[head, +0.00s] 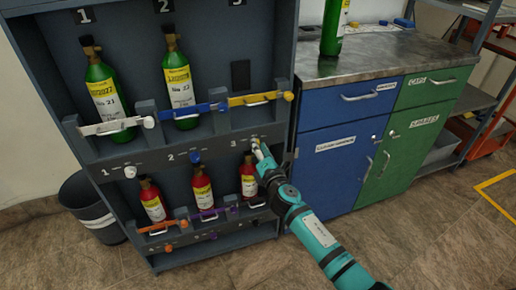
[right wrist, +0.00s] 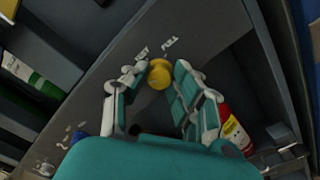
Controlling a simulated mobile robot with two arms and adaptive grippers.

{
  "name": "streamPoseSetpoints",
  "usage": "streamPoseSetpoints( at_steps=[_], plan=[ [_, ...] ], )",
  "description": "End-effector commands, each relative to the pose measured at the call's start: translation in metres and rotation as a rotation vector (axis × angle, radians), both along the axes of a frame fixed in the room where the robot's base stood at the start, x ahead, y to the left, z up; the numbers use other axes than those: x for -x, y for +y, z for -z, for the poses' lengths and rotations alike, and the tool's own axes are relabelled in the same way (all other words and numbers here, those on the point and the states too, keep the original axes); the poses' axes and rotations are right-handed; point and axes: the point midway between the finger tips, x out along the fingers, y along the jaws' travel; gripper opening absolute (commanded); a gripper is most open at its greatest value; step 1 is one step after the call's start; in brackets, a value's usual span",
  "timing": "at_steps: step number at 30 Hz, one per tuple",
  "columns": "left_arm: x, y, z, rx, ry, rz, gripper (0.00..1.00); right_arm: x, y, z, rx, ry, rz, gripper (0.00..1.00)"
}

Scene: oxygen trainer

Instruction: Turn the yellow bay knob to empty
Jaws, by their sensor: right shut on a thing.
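The yellow bay knob (right wrist: 160,75) is on the rack's grey front panel, below bay 3 in the head view. Small printed labels (right wrist: 168,43) sit just above it in the right wrist view, one seeming to read FULL. My right gripper (head: 258,148) is at the knob, with a finger on each side, shut on it. Which way the knob points cannot be told. Bay 3 above has a yellow bar (head: 262,98) across it and holds no bottle. My left gripper is out of view.
Green bottles (head: 105,92) stand in bays 1 and 2, with a white knob (head: 130,172) and a blue knob (head: 195,157) below. Red bottles (head: 249,180) stand on the lower shelf. Another green bottle (head: 333,28) is on the counter (head: 375,52). A bin (head: 92,205) stands left.

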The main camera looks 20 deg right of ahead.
Motion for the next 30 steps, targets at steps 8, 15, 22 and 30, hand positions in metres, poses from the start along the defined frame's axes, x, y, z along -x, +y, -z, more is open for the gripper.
streamPoseSetpoints(
  at_steps=[8,15,22,30],
  plan=[
    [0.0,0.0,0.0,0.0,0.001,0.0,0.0,0.001,0.001,0.003,0.001,0.005,-0.002,0.28],
    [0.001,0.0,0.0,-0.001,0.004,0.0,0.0,0.0,0.0,0.002,0.0,0.003,-0.001,0.49],
    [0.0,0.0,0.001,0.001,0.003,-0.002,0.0,0.002,0.0,0.001,0.0,0.001,0.0,0.49],
    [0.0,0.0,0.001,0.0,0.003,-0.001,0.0,0.043,-0.002,0.002,0.002,0.003,-0.001,0.49]
  ],
)
